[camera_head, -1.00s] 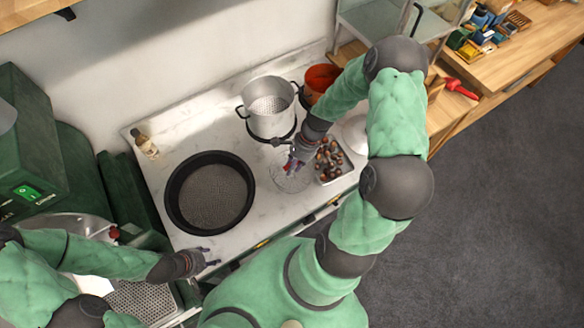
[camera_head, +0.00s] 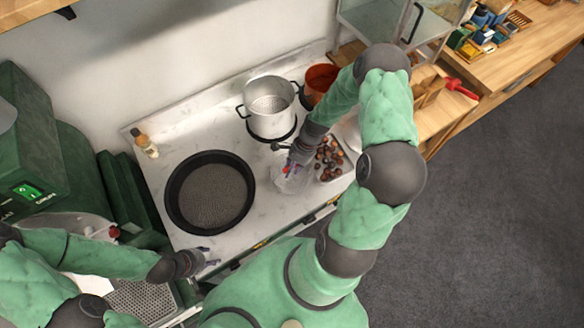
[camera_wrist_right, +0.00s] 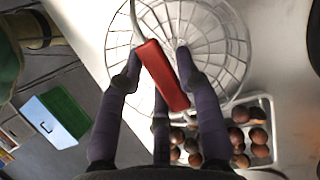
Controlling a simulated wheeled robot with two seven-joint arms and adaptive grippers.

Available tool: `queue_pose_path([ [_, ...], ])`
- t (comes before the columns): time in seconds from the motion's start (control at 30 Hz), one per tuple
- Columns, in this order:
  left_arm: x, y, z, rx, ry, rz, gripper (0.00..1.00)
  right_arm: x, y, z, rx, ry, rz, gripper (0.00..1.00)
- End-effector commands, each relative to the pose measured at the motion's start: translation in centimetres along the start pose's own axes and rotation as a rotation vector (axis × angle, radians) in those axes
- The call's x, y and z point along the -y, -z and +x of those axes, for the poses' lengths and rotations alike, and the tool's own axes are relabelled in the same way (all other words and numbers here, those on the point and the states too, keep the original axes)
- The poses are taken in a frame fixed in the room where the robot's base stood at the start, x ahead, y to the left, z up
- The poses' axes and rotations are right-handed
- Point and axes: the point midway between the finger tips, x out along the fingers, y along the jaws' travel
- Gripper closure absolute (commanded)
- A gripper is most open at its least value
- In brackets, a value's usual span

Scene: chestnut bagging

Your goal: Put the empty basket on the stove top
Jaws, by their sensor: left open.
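The wire basket (camera_wrist_right: 215,25) is round and looks empty in the right wrist view; it has a long red handle (camera_wrist_right: 162,75). In the head view the basket (camera_head: 291,180) stands on the white counter beside the chestnuts. My right gripper (camera_wrist_right: 158,68) has its fingers around the red handle; whether they press on it I cannot tell. It also shows in the head view (camera_head: 289,162), above the basket. My left gripper (camera_head: 207,256) is open and empty at the counter's front edge. The stove top is not clearly identifiable; a dark ring (camera_head: 270,138) lies under the silver pot.
A silver pot (camera_head: 269,97) and an orange-red pot (camera_head: 322,80) stand behind the basket. A large black pan (camera_head: 170,192) is at the left. A tray of chestnuts (camera_head: 346,170) is right of the basket. A bottle (camera_head: 146,146) stands at the back left.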

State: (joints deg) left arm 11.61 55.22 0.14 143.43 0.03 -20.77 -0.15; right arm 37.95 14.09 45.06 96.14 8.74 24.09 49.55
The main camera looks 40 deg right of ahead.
Motion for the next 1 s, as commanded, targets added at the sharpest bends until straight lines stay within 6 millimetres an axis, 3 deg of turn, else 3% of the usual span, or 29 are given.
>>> queue_pose_path([
  [0.47,-0.1,0.0,-0.3,0.000,0.000,0.000,0.51,0.1,-0.1,-0.7,-0.001,0.002,0.000,0.48],
  [1.0,-0.1,0.0,-0.1,0.000,0.000,0.000,0.51,0.1,-0.1,-10.2,-0.003,0.004,0.000,0.48],
])
